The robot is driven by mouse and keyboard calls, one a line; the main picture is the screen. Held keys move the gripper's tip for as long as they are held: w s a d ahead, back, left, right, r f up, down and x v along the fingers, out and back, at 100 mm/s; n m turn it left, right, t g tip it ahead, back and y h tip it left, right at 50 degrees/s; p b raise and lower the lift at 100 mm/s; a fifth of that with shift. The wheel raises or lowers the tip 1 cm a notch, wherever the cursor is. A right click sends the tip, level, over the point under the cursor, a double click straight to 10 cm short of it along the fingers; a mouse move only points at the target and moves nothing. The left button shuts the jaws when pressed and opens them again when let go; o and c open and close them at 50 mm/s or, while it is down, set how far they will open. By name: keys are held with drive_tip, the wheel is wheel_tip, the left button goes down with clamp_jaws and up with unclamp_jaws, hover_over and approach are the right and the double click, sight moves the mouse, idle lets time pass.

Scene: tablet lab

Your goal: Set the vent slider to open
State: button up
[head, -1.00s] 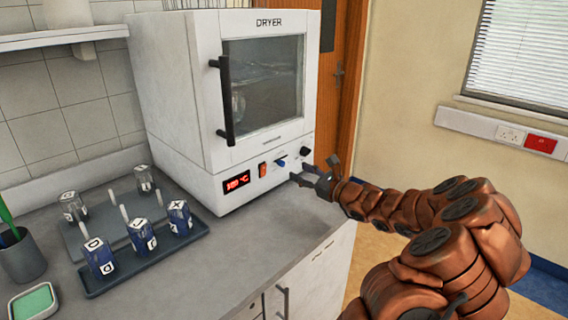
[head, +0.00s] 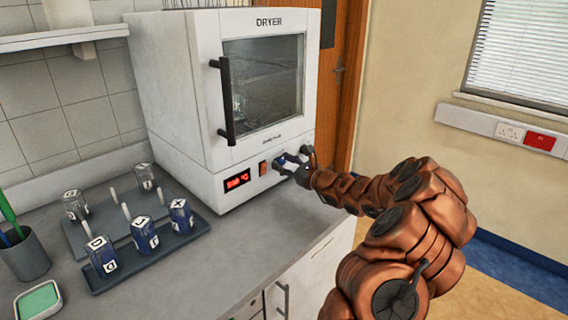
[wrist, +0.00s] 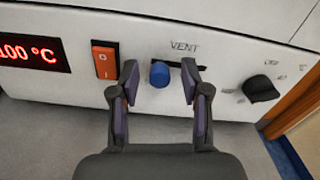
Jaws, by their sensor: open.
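The dryer (head: 180,95) is a white box with a dark door window, standing on the counter. In the wrist view its front panel carries a VENT label, and the blue vent slider knob (wrist: 160,74) sits at the left part of a dark slot (wrist: 183,65). My gripper (wrist: 158,82) is open, with one finger on each side of the blue knob. I cannot tell whether either finger touches it. The left finger is close to the orange switch (wrist: 104,62). In the head view my gripper (head: 290,160) is at the panel and largely hides the knob.
A red display (wrist: 33,52) is left of the switch, and a black rotary knob (wrist: 260,88) is right of the slot. A blue-grey tray (head: 150,262) with several labelled bottles stands on the counter at left.

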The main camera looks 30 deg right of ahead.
drive_tip(key=shift+c, duration=0.4)
clamp_jaws()
